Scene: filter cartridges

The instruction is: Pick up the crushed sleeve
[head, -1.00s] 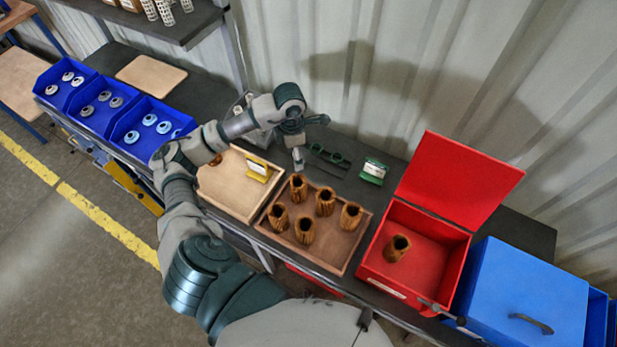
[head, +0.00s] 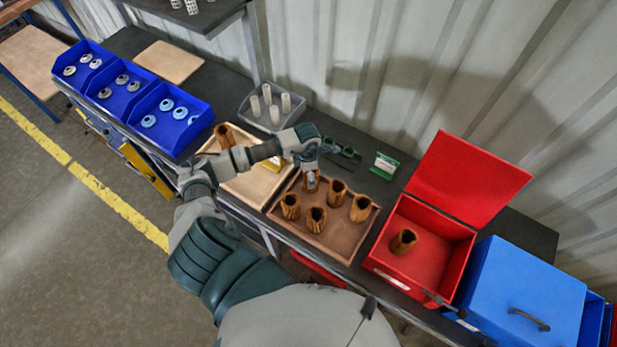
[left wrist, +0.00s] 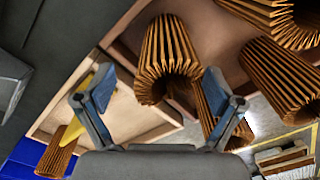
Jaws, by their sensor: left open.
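Several brown pleated sleeves stand in the brown wooden tray (head: 327,247), among them a front-left sleeve (head: 290,207), a front sleeve (head: 316,220) and a right sleeve (head: 360,208). My left gripper (head: 311,180) is over the tray's back-left corner, at a sleeve partly hidden by it. In the left wrist view the gripper (left wrist: 157,88) is open, with a sleeve (left wrist: 168,50) showing between and beyond its fingers. Another sleeve (left wrist: 207,115) is partly behind the right finger. I cannot tell which sleeve is crushed. My right gripper is not in view.
One sleeve (head: 403,242) is in the open red box (head: 383,262); another sleeve (head: 224,135) is in the pale tray (head: 250,196). A blue box (head: 520,290) stands right.

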